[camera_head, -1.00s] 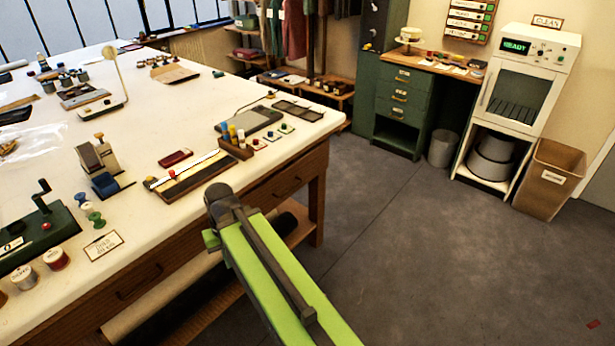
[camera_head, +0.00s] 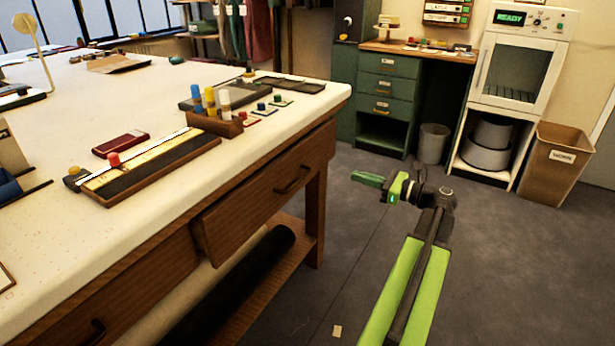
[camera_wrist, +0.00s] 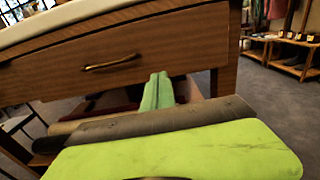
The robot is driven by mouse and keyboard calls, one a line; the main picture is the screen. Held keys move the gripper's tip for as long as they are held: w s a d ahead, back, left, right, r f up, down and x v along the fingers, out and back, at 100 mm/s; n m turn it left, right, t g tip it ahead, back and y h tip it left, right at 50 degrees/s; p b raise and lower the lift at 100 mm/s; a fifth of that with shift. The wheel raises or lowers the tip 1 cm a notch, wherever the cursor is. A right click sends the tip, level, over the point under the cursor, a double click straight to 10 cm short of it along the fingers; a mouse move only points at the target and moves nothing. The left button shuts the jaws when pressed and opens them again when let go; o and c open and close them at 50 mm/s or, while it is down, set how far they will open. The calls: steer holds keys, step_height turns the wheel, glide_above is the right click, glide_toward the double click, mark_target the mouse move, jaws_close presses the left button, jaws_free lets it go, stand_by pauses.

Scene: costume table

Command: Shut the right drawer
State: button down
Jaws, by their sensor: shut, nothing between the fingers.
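The right drawer (camera_head: 245,213) is a brown wooden drawer under the white-topped table, and it stands out a little from the table front. Its bar handle (camera_head: 293,179) faces my side. In the wrist view the drawer front (camera_wrist: 50,77) fills the upper left, with its brass-coloured handle (camera_wrist: 112,63). My gripper (camera_head: 368,179) is to the right of the drawer, pointing left towards it, shut and empty. In the wrist view its green fingers (camera_wrist: 158,90) lie below and right of the handle; I cannot tell whether they touch the front.
A left drawer (camera_head: 125,300) sits in the same table. A dark roll (camera_head: 240,275) lies on the lower shelf. The tabletop (camera_head: 90,215) holds a ruler board and a spool rack. Open grey floor lies to the right, before a green cabinet (camera_head: 388,85) and a bin (camera_head: 558,170).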

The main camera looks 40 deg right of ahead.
glide_toward(312, 160)
steer(key=x, duration=0.6)
steer(key=shift+w+a+f, duration=0.15)
steer(key=shift+w+f, duration=0.05)
steer(key=shift+w, duration=0.2)
steer(key=x, duration=0.4)
steer(key=shift+w, duration=0.4)
steer(key=shift+w+a+r, duration=0.1)
steer(key=shift+w+r, duration=0.05)
steer(key=shift+w, duration=0.05)
